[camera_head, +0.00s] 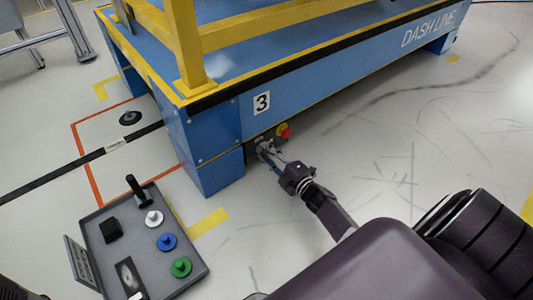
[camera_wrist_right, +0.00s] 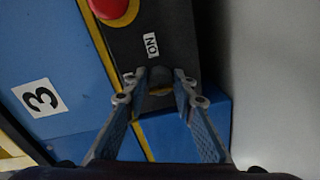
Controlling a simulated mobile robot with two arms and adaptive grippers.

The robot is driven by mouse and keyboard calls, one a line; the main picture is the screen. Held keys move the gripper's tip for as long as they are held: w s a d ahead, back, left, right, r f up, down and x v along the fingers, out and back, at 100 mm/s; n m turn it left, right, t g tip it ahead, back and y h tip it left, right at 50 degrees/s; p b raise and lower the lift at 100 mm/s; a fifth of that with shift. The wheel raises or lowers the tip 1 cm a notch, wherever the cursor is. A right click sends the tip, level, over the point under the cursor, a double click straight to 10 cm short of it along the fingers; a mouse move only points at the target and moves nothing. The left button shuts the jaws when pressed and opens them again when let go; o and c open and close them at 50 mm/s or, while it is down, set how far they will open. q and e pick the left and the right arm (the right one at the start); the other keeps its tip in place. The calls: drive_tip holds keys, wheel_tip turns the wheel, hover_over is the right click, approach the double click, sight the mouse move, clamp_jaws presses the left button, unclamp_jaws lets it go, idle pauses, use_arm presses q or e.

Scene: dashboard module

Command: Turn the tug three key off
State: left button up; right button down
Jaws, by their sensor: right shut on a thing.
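The blue tug (camera_head: 212,155) carries a white label with the number 3 (camera_head: 262,103), which also shows in the right wrist view (camera_wrist_right: 40,97). On its dark panel is the key switch (camera_wrist_right: 160,76), a small dark knob below a white "ON" label (camera_wrist_right: 151,45). My right gripper (camera_head: 268,153) reaches the panel from the lower right. In the right wrist view its fingertips (camera_wrist_right: 160,85) close on the key from both sides. The fingers hide part of the key, so its exact angle is unclear. My left gripper is not in view.
A red button on a yellow ring (camera_head: 284,131) sits beside the key. Yellow rails (camera_head: 190,50) rise from the tug. Open floor (camera_head: 400,150) lies to the right.

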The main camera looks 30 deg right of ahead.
idle(0.4)
drive_tip(key=c, duration=1.6)
unclamp_jaws()
drive_tip(key=shift+s, duration=0.1)
drive_tip(key=s+d, duration=0.1)
drive_tip(key=s, duration=1.1)
drive_tip(key=shift+r, duration=0.3)
drive_tip(key=shift+w, duration=0.1)
